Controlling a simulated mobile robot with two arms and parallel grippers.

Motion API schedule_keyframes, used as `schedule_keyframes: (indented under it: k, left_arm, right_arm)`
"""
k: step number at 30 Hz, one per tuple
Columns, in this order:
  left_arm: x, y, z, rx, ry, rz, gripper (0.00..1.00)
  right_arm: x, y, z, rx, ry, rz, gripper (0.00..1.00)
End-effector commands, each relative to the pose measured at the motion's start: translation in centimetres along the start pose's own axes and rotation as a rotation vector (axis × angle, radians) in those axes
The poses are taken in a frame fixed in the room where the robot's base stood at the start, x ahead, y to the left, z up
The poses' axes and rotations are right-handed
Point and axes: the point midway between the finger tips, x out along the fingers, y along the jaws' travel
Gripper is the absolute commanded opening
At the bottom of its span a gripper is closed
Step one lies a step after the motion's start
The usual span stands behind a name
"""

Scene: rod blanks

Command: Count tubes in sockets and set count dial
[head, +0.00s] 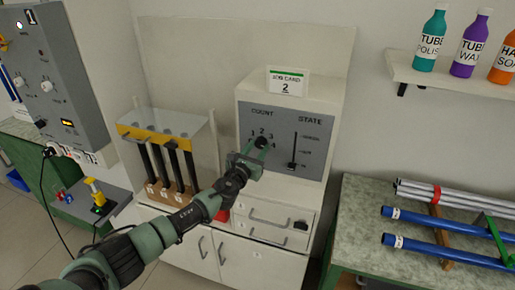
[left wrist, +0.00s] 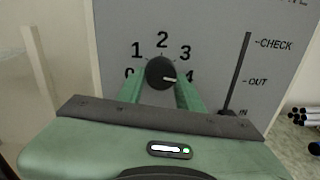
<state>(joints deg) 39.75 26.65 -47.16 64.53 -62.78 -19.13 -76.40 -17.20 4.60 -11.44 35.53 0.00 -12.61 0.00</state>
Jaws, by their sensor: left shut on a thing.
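The count dial (left wrist: 157,68) is a round black knob on the grey panel (head: 312,150), numbered 0 to 4. Its white pointer aims right, close to the 4. My left gripper (head: 250,160) is shut on the dial, its green fingers either side of the knob in the left wrist view (left wrist: 160,88). Dark tubes (head: 175,168) stand upright in a socketed rack behind a clear cover with a yellow bar (head: 160,138); I cannot surely tell how many sockets are filled. The job card (head: 286,83) above the panel reads 2. My right gripper is out of view.
The STATE slider (head: 293,165) sits low, near IN. Drawers (head: 268,222) lie below the panel. Blue rods (head: 440,250) and grey rods (head: 455,198) rest on the right bench. Bottles (head: 431,40) stand on a wall shelf. A grey control box (head: 55,75) hangs at left.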

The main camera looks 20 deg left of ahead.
Motion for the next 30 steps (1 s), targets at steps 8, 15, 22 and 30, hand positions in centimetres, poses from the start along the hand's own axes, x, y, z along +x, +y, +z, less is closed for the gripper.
schedule_keyframes:
  k: [8, 15, 22, 30]
  left_arm:
    - [0.0, 0.0, -0.1, 0.005, 0.002, -0.001, 0.0]
    - [0.0, 0.0, -0.1, 0.003, 0.001, 0.0, 0.58]
    - [-0.3, 0.1, -0.1, 0.002, 0.001, 0.001, 0.58]
    - [-4.3, 0.1, -0.1, 0.002, 0.002, -0.001, 0.58]
  right_arm:
    - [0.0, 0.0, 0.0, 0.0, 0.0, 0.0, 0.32]
    - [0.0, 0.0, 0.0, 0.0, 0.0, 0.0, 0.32]
    - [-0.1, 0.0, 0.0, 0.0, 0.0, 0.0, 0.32]
    - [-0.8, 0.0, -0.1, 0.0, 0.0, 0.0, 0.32]
